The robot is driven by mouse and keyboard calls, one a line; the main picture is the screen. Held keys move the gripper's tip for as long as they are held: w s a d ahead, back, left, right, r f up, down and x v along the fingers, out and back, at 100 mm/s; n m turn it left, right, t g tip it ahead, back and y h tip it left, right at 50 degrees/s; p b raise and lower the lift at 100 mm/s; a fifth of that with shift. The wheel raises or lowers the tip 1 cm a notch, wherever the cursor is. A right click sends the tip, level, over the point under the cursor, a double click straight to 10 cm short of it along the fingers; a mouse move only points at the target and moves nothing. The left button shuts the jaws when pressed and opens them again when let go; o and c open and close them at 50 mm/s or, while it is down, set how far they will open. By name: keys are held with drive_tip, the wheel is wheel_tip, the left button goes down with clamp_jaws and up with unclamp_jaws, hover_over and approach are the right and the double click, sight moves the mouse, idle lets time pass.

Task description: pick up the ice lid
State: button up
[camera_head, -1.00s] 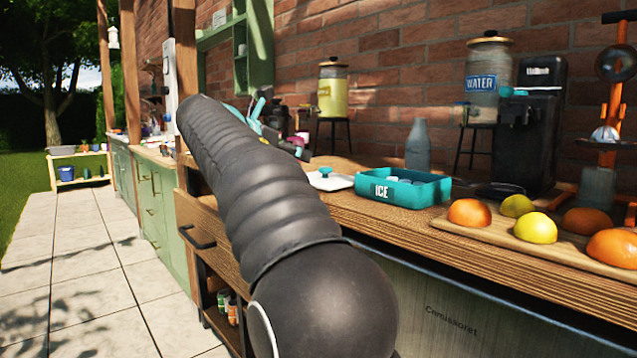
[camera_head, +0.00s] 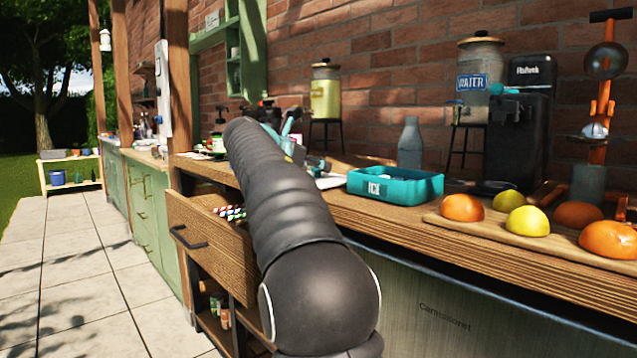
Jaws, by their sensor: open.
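The ice lid (camera_head: 329,182) is a flat white plate on the wooden counter, just left of the teal ice box. Only part of it shows in the camera_head view; my arm and gripper hide the rest, including its knob. The ice box (camera_head: 397,188) is teal, has "ICE" on its front, and is open at the top. My gripper (camera_head: 291,143), with teal parts, is beyond the end of my black arm, near the lid's left and far side. It is open, and its fingertips are small and partly hidden. I cannot tell whether they touch the lid.
A grey bottle (camera_head: 411,143) stands behind the ice box. A cutting board (camera_head: 470,226) with citrus fruit lies to the right. A drawer (camera_head: 222,246) stands open below the counter. A yellow dispenser (camera_head: 325,92) and a water dispenser (camera_head: 479,75) stand behind.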

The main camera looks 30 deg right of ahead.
drive_tip(key=shift+x, duration=1.15)
clamp_jaws()
